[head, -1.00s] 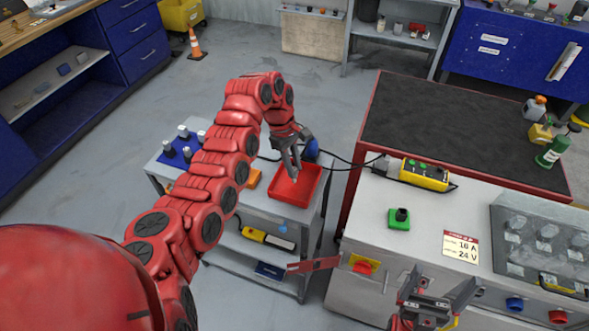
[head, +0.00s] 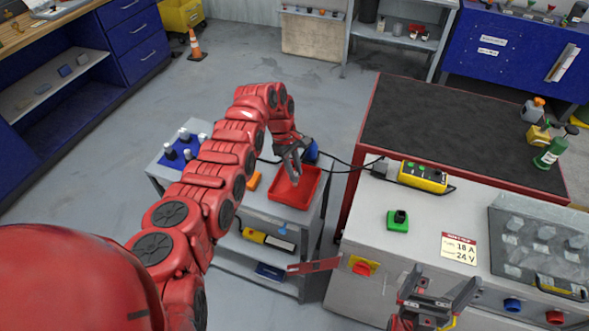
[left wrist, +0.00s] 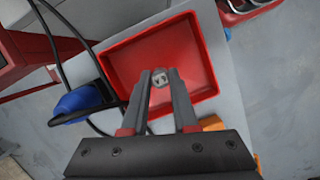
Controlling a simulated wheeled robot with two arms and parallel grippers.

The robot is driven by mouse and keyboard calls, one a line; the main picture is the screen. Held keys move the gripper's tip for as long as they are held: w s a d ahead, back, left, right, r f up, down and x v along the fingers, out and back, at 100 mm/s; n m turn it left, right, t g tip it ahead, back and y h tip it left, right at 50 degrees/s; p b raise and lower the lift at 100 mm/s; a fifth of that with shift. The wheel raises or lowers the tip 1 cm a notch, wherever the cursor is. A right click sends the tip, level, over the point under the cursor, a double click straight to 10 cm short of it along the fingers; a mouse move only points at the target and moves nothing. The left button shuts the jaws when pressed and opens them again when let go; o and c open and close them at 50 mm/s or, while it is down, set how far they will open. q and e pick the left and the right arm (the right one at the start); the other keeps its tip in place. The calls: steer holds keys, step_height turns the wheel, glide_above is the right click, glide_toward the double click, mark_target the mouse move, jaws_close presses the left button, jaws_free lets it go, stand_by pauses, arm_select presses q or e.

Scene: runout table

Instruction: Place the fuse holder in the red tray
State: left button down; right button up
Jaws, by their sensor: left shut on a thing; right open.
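The red tray (head: 309,186) lies on top of a grey cart; it also shows in the left wrist view (left wrist: 204,88). My left gripper (head: 293,178) is over the tray, pointing down. In the left wrist view its fingers (left wrist: 162,82) are shut on a small pale grey piece, the fuse holder (left wrist: 161,76), seen end-on between the tips against the tray floor. I cannot tell whether it touches the tray floor. My right gripper (head: 440,297) is open and empty near the front of the grey bench at the lower right.
The grey cart (head: 232,211) also bears a blue mat (head: 170,158) with several pale pieces, an orange item (head: 254,180) and a blue object (head: 311,151) beside the tray. A cable runs to the yellow control box (head: 423,177). A green piece (head: 397,222) sits on the bench.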

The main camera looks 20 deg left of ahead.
arm_select(q)
steer(key=shift+f, duration=0.15)
steer(key=c, duration=0.7)
jaws_free()
